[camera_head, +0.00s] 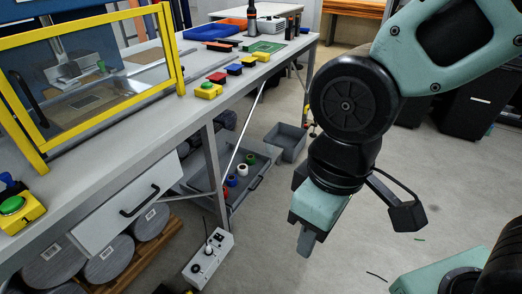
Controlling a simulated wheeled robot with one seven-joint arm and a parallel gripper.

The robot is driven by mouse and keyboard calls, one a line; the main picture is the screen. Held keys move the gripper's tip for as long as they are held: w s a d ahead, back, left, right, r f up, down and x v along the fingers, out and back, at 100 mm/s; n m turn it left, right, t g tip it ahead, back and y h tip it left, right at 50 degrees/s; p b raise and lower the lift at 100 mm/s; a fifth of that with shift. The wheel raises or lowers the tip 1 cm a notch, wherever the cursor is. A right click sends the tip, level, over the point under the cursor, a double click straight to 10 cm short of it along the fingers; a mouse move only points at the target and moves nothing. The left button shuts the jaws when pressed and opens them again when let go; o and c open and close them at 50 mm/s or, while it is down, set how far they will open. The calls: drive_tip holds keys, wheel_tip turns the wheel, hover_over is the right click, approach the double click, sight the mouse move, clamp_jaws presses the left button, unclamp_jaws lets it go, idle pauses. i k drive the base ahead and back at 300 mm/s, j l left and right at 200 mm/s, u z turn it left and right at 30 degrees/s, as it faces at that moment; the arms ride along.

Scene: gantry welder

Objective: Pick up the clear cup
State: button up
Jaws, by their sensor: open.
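I cannot make out a clear cup in the head view. My gripper (307,243) hangs down right of centre, over the grey floor and to the right of the workbench. Its jaws are open, and no object shows in them. The fingers are small and seen from the side, so the gap between them is hard to see.
The long grey workbench (140,105) carries a yellow-framed guard, push-button boxes (208,90), a blue tray (210,32) and a green mat (265,46). Floor near my gripper is mostly clear.

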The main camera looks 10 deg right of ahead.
sight(270, 147)
drive_tip(key=z, duration=0.25)
drive_tip(key=i+l, duration=0.4)
drive_tip(key=i, duration=0.2)
drive_tip(key=i+l, duration=0.45)
drive_tip(key=i, duration=0.2)
drive_tip(key=i+l, duration=0.4)
drive_tip(key=i, duration=0.2)
drive_tip(key=i+l, duration=0.45)
drive_tip(key=i, duration=0.2)
